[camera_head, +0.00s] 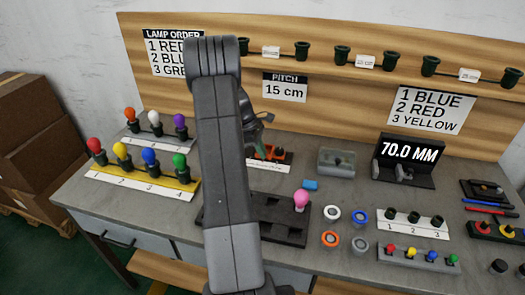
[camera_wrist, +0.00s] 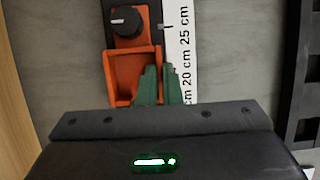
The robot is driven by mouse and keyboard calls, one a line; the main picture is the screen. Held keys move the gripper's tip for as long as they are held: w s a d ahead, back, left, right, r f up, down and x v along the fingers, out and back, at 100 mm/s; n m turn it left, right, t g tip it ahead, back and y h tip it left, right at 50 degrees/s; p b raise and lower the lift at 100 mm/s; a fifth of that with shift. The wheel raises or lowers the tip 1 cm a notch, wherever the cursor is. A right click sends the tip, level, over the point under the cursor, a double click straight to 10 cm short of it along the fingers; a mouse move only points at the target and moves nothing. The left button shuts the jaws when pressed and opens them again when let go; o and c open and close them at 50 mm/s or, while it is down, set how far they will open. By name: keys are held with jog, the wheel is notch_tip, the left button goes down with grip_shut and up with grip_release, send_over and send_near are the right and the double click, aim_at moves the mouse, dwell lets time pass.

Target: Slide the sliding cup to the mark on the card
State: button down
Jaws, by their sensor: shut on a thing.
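The orange sliding cup (camera_wrist: 118,88) sits on a dark rail beside a white scale (camera_wrist: 180,45) in the wrist view. It also shows in the head view (camera_head: 278,153), partly behind my arm. My gripper (camera_wrist: 160,75) has its green fingers shut on the right part of the cup. A black knob (camera_wrist: 125,20) with a white line sits beyond the cup's open pocket. The scale shows 20 cm and 25 cm; lower figures are hidden by my gripper. The card (camera_head: 285,88) on the back board reads PITCH 15 cm.
A dark tray (camera_head: 283,234) with a pink bulb (camera_head: 301,200) stands in front of the rail. A grey box (camera_head: 336,163) and a 70.0 MM display (camera_head: 408,152) stand to the right. Coloured bulbs in racks (camera_head: 188,182) stand at left.

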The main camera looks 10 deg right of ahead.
jog(key=a, duration=0.1)
jog(key=w+a, duration=0.1)
jog(key=a, duration=0.1)
jog(key=w+a+p, duration=0.1)
jog(key=shift+a, duration=0.4)
jog(key=c, duration=1.6)
grip_release()
jog(key=shift+a, duration=0.15)
jog(key=shift+r, duration=0.1)
jog(key=v, duration=1.3)
jog(key=shift+r, duration=0.3)
jog(key=shift+f, duration=0.1)
jog(key=x, duration=1.3)
jog(key=shift+f, duration=0.25)
jog(key=shift+s+d, duration=0.1)
jog(key=shift+d, duration=0.25)
